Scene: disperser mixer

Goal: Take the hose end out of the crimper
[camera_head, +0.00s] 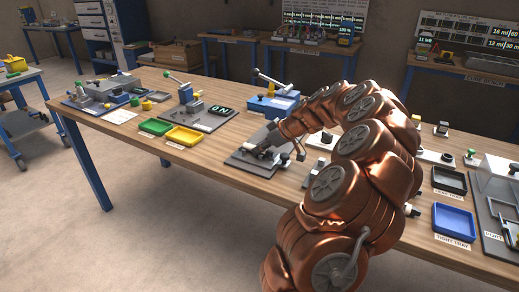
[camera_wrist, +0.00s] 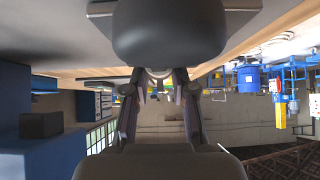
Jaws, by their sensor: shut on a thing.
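My gripper (camera_head: 268,150) is low over a dark base plate (camera_head: 242,163) near the front edge of the wooden bench. A small grey fixture, which looks like the crimper (camera_head: 250,147), sits on this plate right at the gripper. In the wrist view the fingers of my gripper (camera_wrist: 158,76) come close together around a small pale piece (camera_wrist: 158,73), which seems to be the hose end. The hose end is too small and covered to make out in the head view. Whether it is still inside the crimper cannot be told.
Behind the gripper is a blue device with a lever (camera_head: 271,103). A blue tray (camera_head: 453,224) and a dark tray (camera_head: 450,180) are on the right. Bare wood fronts the plate.

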